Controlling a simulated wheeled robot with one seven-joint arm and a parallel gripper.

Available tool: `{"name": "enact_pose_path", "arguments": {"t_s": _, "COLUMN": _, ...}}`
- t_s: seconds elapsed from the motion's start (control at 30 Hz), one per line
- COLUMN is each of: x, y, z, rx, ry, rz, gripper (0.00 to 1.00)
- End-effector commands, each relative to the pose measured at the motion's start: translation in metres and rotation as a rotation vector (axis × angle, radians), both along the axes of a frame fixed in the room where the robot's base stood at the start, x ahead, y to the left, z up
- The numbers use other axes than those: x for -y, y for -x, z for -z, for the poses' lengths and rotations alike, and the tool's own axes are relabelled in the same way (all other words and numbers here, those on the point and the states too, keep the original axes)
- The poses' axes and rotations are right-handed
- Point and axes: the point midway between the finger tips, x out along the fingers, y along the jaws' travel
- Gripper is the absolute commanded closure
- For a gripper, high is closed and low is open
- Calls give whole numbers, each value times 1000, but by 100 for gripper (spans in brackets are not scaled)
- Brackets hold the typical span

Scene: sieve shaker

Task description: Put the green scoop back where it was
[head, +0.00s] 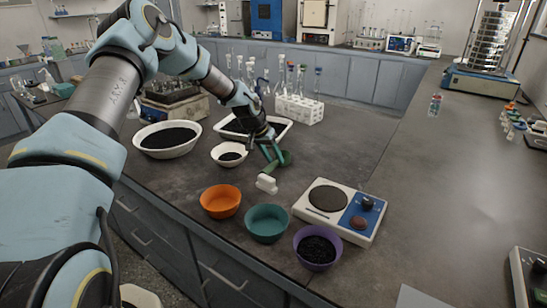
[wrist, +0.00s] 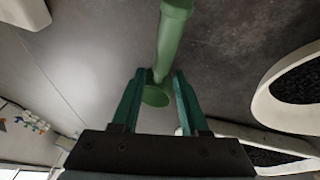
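The green scoop (head: 286,158) is at the middle of the dark bench, partly hidden by my gripper in the head view. In the wrist view the green scoop (wrist: 170,45) runs from the top edge down to a rounded end between my fingertips. My gripper (head: 273,153) points down at it. In the wrist view the green fingers of my gripper (wrist: 160,74) stand apart, one on each side of the scoop, with narrow gaps showing. Whether the scoop touches the bench cannot be told.
A small white object (head: 267,184) lies just in front of my gripper. Orange (head: 220,201), teal (head: 266,223) and purple (head: 317,248) bowls line the front edge. A hot plate (head: 340,210) stands right. White dishes with black grains and a tube rack (head: 300,109) are behind.

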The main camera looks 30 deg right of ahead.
Motion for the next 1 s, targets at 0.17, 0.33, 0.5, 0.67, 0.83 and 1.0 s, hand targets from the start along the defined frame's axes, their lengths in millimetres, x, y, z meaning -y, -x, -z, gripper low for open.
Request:
{"name": "enact_pose_path", "arguments": {"t_s": 0.17, "x": 0, "y": 0, "z": 0, "rx": 0, "ry": 0, "rz": 0, "gripper": 43}}
{"name": "enact_pose_path", "arguments": {"t_s": 0.33, "x": 0, "y": 0, "z": -1, "rx": 0, "ry": 0, "rz": 0, "gripper": 43}}
{"name": "enact_pose_path", "arguments": {"t_s": 0.5, "x": -5, "y": -1, "z": -12, "rx": 3, "ry": 0, "rz": -1, "gripper": 43}}
{"name": "enact_pose_path", "arguments": {"t_s": 0.67, "x": -18, "y": -1, "z": -39, "rx": 5, "ry": 1, "rz": -1, "gripper": 43}}
{"name": "enact_pose_path", "arguments": {"t_s": 0.83, "x": -33, "y": 0, "z": -72, "rx": 4, "ry": 1, "rz": -3, "gripper": 43}}
{"name": "enact_pose_path", "arguments": {"t_s": 1.0, "x": -44, "y": 2, "z": -97, "rx": 3, "ry": 1, "rz": -2, "gripper": 43}}
